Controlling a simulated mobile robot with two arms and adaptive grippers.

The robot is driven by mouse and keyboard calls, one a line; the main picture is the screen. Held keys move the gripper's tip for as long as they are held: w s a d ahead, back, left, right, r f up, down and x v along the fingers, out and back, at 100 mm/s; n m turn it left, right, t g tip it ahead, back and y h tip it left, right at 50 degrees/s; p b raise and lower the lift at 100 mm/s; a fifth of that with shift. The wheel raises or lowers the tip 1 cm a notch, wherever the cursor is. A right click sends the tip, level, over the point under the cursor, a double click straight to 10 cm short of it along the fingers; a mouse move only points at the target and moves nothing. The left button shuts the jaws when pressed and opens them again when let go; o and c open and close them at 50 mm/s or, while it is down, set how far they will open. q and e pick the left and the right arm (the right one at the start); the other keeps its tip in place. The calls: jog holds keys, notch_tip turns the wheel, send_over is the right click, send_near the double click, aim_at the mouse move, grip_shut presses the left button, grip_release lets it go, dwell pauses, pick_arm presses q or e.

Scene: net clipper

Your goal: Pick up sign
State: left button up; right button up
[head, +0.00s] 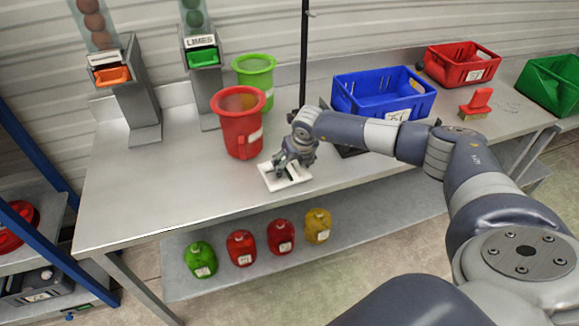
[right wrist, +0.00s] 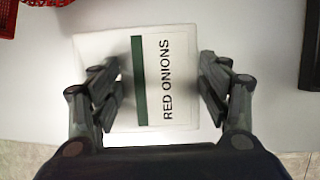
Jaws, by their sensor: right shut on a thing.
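The white sign (head: 271,181) lies at the front edge of the metal table, in front of the red bucket. In the right wrist view the sign (right wrist: 180,55) reads "RED ONIONS" beside a dark green stripe. My right gripper (head: 288,162) comes down over the sign from above and hides part of it. In the right wrist view its two fingers (right wrist: 160,92) stand at the left and right sides of the sign, shut on it. I cannot tell whether the sign is clear of the tabletop. My left gripper is not in view.
A red bucket (head: 240,135) and a green bucket (head: 255,72) stand just behind the sign. A blue bin (head: 380,95), a red bin (head: 462,68) and a red brush (head: 477,103) are further right. The left tabletop (head: 150,185) is clear. Several jugs stand on the lower shelf.

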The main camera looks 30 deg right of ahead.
aim_at(292, 167)
jog(key=shift+r+b, duration=0.3)
jog(key=shift+r, duration=0.15)
notch_tip(292, 167, up, 2)
jog(key=shift+w+r+b, duration=0.1)
jog(key=shift+r+b, duration=0.05)
jog(key=shift+b, duration=0.6)
jog(key=s+d+b, duration=0.1)
jog(key=s+d, duration=0.2)
jog(key=s+d+r+b, duration=0.1)
jog(key=s+d+b, duration=0.1)
jog(key=s+d, duration=0.2)
jog(key=s+d+b, duration=0.2)
jog(key=s+d, duration=0.1)
jog(key=shift+s+d+r, duration=0.2)
jog(key=shift+s+d, duration=0.05)
jog(key=shift+s+d+r, duration=0.15)
jog(key=shift+s+d, duration=0.3)
